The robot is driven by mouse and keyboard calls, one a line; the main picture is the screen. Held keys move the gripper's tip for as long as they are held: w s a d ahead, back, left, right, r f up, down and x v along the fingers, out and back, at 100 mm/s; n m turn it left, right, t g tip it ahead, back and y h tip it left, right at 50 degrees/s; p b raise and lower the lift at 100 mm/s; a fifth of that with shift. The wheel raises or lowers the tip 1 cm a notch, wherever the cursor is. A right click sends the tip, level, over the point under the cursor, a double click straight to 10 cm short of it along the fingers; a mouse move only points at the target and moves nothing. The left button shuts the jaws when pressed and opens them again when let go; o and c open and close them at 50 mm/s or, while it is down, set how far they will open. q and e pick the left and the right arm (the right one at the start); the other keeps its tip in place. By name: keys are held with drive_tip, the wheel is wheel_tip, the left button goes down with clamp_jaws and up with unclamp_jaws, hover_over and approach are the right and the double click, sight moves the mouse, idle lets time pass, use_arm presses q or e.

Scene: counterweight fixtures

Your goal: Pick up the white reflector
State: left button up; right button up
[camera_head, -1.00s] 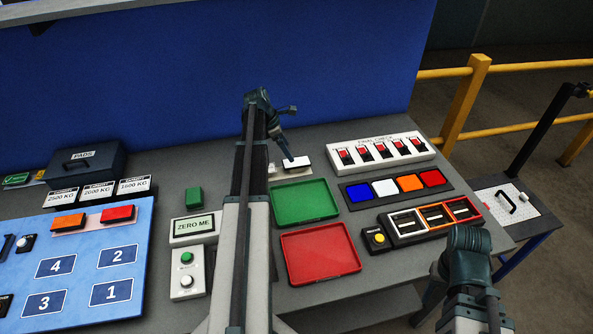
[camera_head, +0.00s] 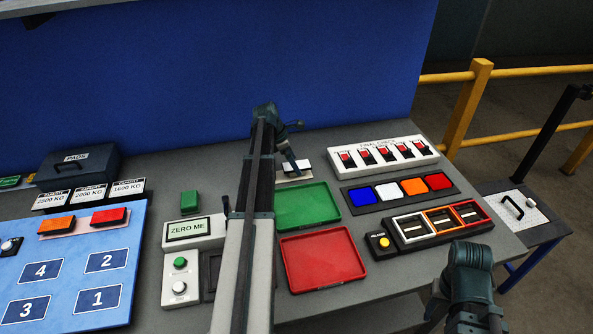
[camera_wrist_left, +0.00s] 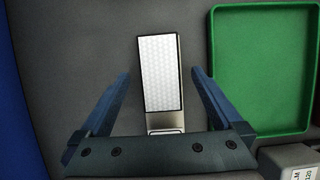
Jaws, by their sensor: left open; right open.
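The white reflector (camera_head: 301,166) lies on the grey bench behind the green tray (camera_head: 306,207), partly covered by my left gripper (camera_head: 291,160) in the head view. In the left wrist view the reflector (camera_wrist_left: 161,74) is a white honeycomb-patterned rectangle with a dark edge and a metallic strip at its near end. My left gripper (camera_wrist_left: 161,76) is open, with one finger on each side of the reflector and visible gaps between. My right gripper (camera_head: 469,296) is at the lower right, in front of the bench; its fingertips are hidden in the head view.
A red tray (camera_head: 323,259) sits in front of the green one. A switch panel (camera_head: 383,153), a coloured button strip (camera_head: 399,191) and a slotted fixture (camera_head: 436,225) stand to the right. The ZERO ME display (camera_head: 189,230) stands left. A blue wall (camera_head: 200,70) rises behind.

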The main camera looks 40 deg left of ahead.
use_arm(q)
drive_tip(key=c, duration=1.4)
drive_tip(key=shift+c, duration=0.2)
drive_tip(key=shift+r, duration=0.2)
drive_tip(key=shift+r+p, duration=0.6)
drive_tip(key=shift+p, duration=0.2)
wheel_tip(320, 180, up, 2)
drive_tip(key=shift+r+p, duration=0.1)
drive_tip(key=shift+p, duration=1)
drive_tip(key=s+d+r+p, duration=0.1)
drive_tip(key=s+d, duration=0.1)
drive_tip(key=s, duration=1.4)
drive_tip(key=shift+r, duration=0.15)
drive_tip(key=shift+d, duration=0.1)
